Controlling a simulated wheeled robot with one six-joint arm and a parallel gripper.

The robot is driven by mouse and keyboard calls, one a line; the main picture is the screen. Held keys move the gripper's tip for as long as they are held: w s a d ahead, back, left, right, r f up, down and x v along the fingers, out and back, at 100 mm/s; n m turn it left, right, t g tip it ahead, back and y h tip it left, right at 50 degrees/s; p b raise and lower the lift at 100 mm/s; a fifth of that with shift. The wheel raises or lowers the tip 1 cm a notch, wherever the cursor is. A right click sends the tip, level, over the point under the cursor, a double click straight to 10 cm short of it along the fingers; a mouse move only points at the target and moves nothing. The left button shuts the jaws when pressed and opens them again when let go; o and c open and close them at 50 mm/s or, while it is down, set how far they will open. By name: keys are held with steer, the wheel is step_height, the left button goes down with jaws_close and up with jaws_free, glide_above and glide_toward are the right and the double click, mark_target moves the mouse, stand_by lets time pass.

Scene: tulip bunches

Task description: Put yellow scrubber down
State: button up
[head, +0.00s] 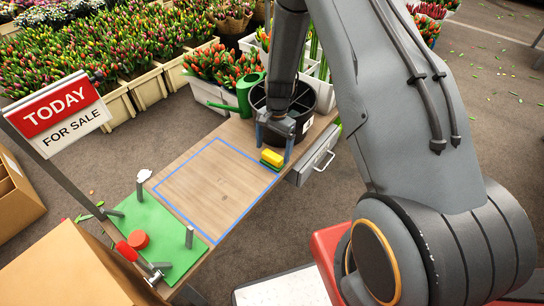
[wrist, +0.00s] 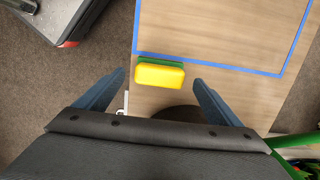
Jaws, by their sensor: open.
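The yellow scrubber (head: 272,157) with a green layer lies on the wooden table, beside the blue tape line at the table's far right part. In the wrist view the yellow scrubber (wrist: 160,76) lies between and slightly ahead of the fingertips, with clear gaps on both sides. Its green edge lies close to the blue tape line (wrist: 215,66). My gripper (head: 272,142) is open, low over the table by the scrubber. Its two blue fingers also show in the wrist view (wrist: 160,77), spread apart with nothing between them touching the scrubber.
The blue tape rectangle (head: 217,241) encloses bare table. A black bucket (head: 324,97) and green watering can (head: 243,96) stand behind my gripper. A green mat (head: 175,252) at the near end bears a red round object (head: 138,240) and posts. A drawer (head: 318,158) hangs at the table's right side.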

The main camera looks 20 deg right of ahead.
steer(key=s+d+r+n, duration=0.2)
steer(key=s+r, duration=0.3)
steer(key=r, duration=0.6)
steer(key=s+d+r+n, duration=0.2)
steer(key=s+d+r, duration=0.15)
steer(key=r, duration=0.75)
steer(key=s+r+n, duration=0.2)
steer(key=s+r, duration=0.2)
steer(key=s, duration=0.4)
steer(key=s+d+r+n+h, duration=0.1)
steer(key=s+r, duration=0.3)
steer(key=s, duration=0.5)
steer(key=shift+r+n+t, duration=0.3)
steer(key=shift+n+t, duration=0.1)
steer(key=shift+n, duration=0.2)
steer(key=shift+d, duration=0.1)
steer(key=a+r+n+p, duration=0.2)
steer(key=a+r+p, duration=0.2)
steer(key=a+p, duration=0.2)
steer(key=shift+a+n+p, duration=0.3)
steer(key=shift+a, duration=0.4)
